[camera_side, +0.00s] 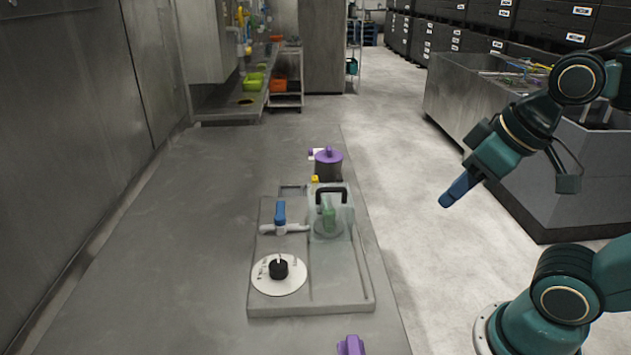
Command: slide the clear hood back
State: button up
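The clear hood (345,222) stands at the back right of a grey panel (340,288) on the bench. It has a black arched handle (331,191) on it. A green object (328,215) on a round base shows through the hood. My gripper (447,201) is to the right of the panel, raised in the air and apart from the hood. It has a blue tip pointing down and left. Its fingers are too small and side-on to tell whether they are open or shut. Nothing is seen held in it.
On the panel, a blue-handled valve (280,215) on a white pipe is left of the hood, and a black knob (278,268) on a white dial is in front. A purple-lidded pot (328,163) stands behind. A purple object (350,345) is at the front edge. The bench's left side is clear.

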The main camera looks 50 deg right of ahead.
jog(key=shift+c, duration=0.5)
notch_tip(320, 180, up, 7)
jog(key=n+g+h, duration=0.2)
jog(key=n+g, duration=0.2)
jog(key=n, duration=0.5)
send_over(330, 188)
jog(key=s+a, duration=0.2)
jog(key=shift+s, duration=0.1)
jog(key=shift+f, duration=0.15)
jog(key=shift+a+x, duration=0.15)
jog(key=shift+x, duration=3.25)
jog(key=shift+a+x, duration=0.1)
jog(key=shift+x, duration=3.25)
grip_shut()
